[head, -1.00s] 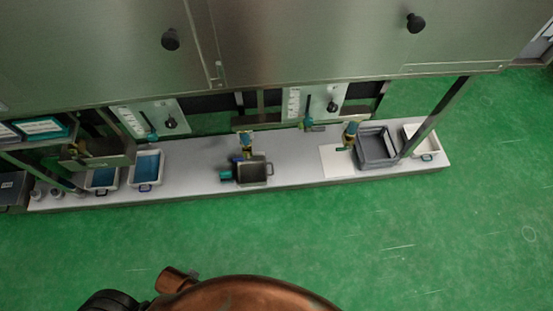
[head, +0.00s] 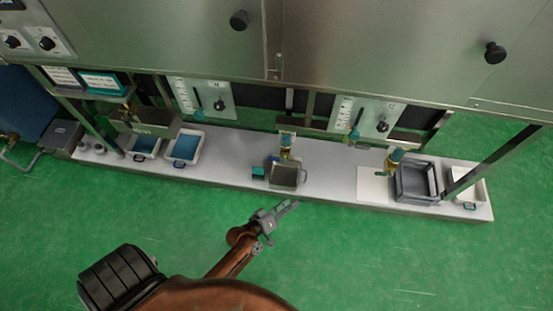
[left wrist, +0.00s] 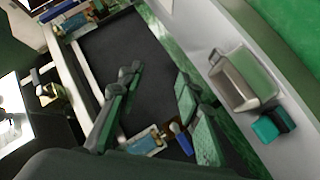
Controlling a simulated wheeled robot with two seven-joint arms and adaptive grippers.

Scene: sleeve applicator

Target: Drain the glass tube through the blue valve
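My left gripper (head: 285,211) reaches in from below in the head view, over the floor in front of the white bench, apart from the valves. In the left wrist view its dark fingers (left wrist: 156,78) stand apart with nothing between them. A brass valve (head: 287,142) stands above a steel pan (head: 285,176) with a teal handle. In the left wrist view, a brass fitting (left wrist: 147,142) with a small blue part (left wrist: 175,128) shows near the fingers; it looks like the blue valve. I cannot make out the glass tube clearly. My right gripper is not in view.
Blue-filled trays (head: 185,148) stand left on the bench. A second brass valve (head: 393,159) and a grey bin (head: 416,181) are at the right. Steel posts and the large cabinet (head: 380,45) overhang the bench. The green floor in front is clear.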

